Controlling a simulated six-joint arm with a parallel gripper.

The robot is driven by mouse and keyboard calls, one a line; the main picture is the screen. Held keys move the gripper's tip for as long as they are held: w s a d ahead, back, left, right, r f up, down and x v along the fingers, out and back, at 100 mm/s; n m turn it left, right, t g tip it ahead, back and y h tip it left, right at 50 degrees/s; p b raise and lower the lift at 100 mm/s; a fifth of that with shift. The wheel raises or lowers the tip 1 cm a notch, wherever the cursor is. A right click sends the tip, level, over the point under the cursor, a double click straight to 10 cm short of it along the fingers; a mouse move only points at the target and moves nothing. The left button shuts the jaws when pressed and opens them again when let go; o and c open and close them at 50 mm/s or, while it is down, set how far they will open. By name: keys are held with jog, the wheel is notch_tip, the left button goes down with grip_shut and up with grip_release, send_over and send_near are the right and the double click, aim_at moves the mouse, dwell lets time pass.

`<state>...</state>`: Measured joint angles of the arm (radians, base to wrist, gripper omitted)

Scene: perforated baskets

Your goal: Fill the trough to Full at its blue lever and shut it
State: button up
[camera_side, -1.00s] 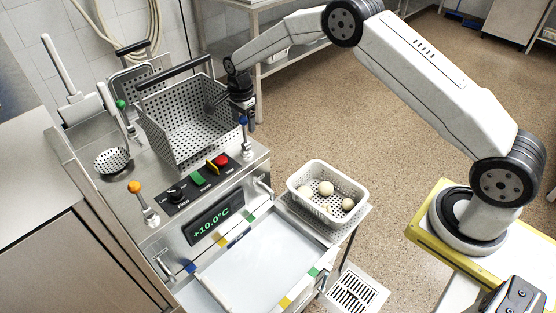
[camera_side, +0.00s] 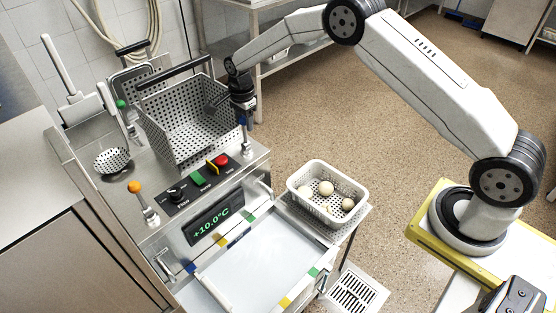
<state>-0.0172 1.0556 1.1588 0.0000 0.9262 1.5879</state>
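The trough (camera_side: 262,262) is the pale shallow basin at the front of the steel unit, with blue, yellow and green marks along its rim. The blue lever (camera_side: 248,143) stands upright at the unit's back right corner, right of the big perforated basket. My gripper (camera_side: 243,108) points down right over its top. The blue knob is mostly hidden by the gripper, with only a little blue showing below it. The fingers are too small and dark to tell whether they are open or shut on the knob.
A large perforated steel basket (camera_side: 190,143) stands beside my gripper. An orange-knobbed lever (camera_side: 135,187) and a green-knobbed one (camera_side: 121,104) stand to the left. The control panel (camera_side: 199,182) and +10.0°C display (camera_side: 212,217) are in front. A white basket (camera_side: 325,209) holds several pale balls.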

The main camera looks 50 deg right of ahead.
jog(key=shift+s+f, duration=0.1)
jog(key=shift+s, duration=0.9)
jog(key=shift+s+f, duration=0.3)
jog(key=shift+s, duration=0.5)
jog(key=shift+s+f, duration=0.1)
jog(key=shift+s, duration=0.15)
jog(key=shift+s+f, duration=0.4)
jog(key=shift+s, duration=0.25)
dwell(0.5)
